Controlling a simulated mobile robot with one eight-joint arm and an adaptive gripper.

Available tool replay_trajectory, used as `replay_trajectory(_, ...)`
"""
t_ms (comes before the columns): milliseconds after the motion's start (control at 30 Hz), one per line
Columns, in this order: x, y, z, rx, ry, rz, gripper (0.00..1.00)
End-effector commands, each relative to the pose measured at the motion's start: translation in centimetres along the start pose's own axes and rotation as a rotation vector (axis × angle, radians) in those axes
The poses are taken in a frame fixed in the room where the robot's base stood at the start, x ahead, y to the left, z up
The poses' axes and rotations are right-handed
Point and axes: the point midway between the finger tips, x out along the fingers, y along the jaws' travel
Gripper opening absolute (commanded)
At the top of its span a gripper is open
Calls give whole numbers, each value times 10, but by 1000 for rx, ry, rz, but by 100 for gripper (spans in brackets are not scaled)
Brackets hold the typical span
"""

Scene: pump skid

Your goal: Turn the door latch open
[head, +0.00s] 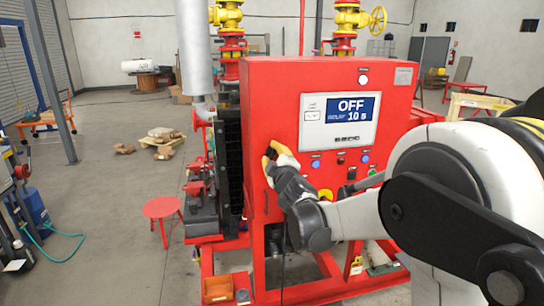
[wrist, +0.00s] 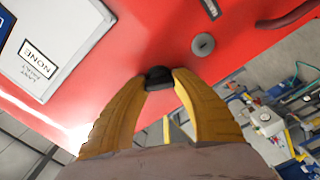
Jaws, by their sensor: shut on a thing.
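The red control cabinet (head: 260,100) fills the middle of the head view, with its door facing me. In the wrist view the door latch is a small black knob (wrist: 158,73) on the red face (wrist: 150,30). My gripper (head: 271,156) is at the left part of the cabinet front, below and left of the display. Its two yellow fingers (wrist: 158,80) are shut on the black latch, one on each side. Most of the latch is hidden by the fingers in the head view. The door looks closed.
A grey round fitting (wrist: 203,44) is beside the latch. A red stool (head: 161,208) stands at the left.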

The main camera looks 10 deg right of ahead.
Motion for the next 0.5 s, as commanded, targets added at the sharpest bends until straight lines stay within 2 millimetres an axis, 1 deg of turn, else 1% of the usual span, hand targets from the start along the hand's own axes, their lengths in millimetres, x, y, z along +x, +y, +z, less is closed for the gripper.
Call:
replay_trajectory(200,0,-1,0,-192,1,0,2)
replay_trajectory(500,1,-1,0,-394,0,0,2)
